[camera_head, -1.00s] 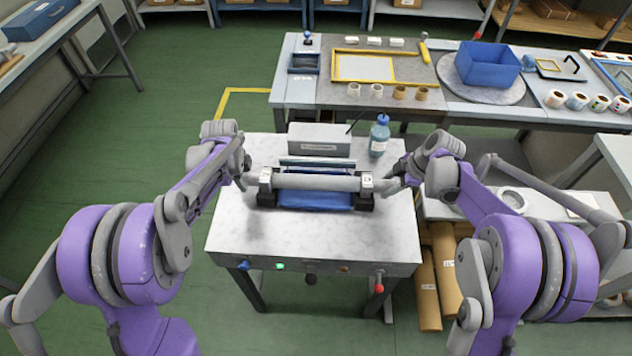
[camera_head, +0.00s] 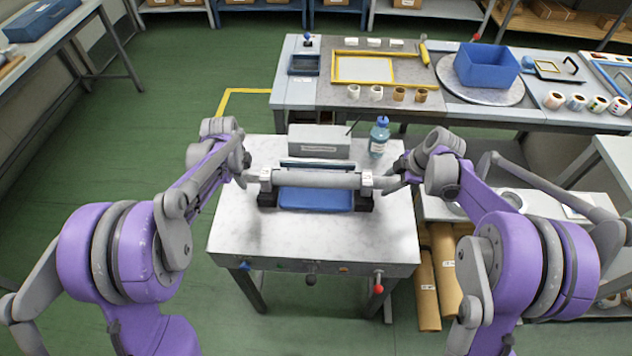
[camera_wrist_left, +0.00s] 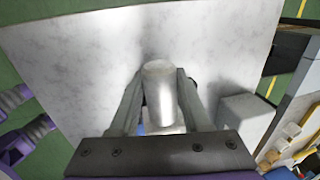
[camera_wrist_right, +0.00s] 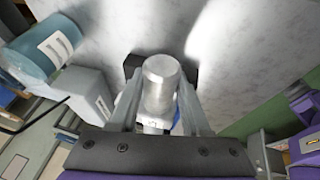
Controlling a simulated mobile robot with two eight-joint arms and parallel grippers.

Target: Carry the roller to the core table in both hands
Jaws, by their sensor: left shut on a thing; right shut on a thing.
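The grey roller (camera_head: 316,179) lies level, left to right, over a cradle with a black block (camera_head: 267,199) under each end. A blue pad (camera_head: 315,199) shows below it. My left gripper (camera_head: 243,177) is shut on the roller's left end, and my right gripper (camera_head: 389,183) on its right end. In the left wrist view the metal end (camera_wrist_left: 160,82) sits between the fingers; in the right wrist view the other end (camera_wrist_right: 160,80) does too. The roller seems slightly above the blocks; the exact gap is hard to tell.
The cradle stands on a marble-topped table (camera_head: 245,225). A grey box (camera_head: 319,140) and blue bottle (camera_head: 379,136) are close behind it. Beyond is a long bench (camera_head: 330,92) with small cores (camera_head: 376,92) and a blue bin (camera_head: 487,65). Green floor is free on the left.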

